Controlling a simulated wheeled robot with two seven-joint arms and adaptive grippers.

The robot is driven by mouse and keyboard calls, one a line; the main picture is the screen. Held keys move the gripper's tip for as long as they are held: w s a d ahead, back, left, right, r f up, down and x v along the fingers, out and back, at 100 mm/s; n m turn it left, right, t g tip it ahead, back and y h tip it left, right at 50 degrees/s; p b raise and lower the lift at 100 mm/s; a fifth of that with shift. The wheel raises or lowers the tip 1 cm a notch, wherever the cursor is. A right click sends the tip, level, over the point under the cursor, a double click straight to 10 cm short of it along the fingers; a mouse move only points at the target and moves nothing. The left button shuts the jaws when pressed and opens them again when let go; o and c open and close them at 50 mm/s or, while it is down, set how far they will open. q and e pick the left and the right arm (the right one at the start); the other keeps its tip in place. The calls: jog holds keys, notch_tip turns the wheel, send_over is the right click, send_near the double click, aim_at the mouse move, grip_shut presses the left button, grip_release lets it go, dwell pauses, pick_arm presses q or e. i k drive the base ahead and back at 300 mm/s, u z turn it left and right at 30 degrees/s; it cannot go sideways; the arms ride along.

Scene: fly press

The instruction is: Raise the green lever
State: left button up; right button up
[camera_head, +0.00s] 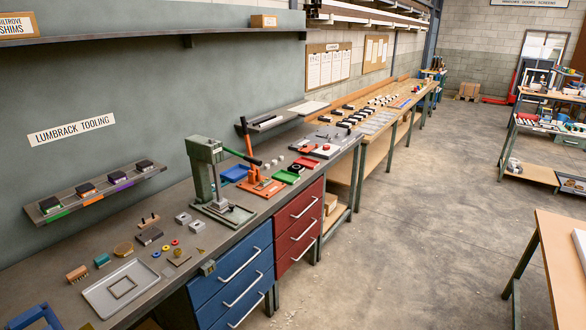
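A green press (204,168) stands upright on the workbench, on a grey base plate (224,212). The orange press (262,185) has an upright orange arm with a black top. Neither of my grippers is in view.
Small parts and a grey tray (120,287) lie on the bench left of the green press. A blue tray (235,173), a green tray (287,177) and a red tray (306,162) lie near the orange press. Open floor (420,230) lies right of the bench.

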aim_at(254, 160)
jog(key=z, duration=0.25)
jog(key=i, duration=2.1)
jog(key=u, duration=0.7)
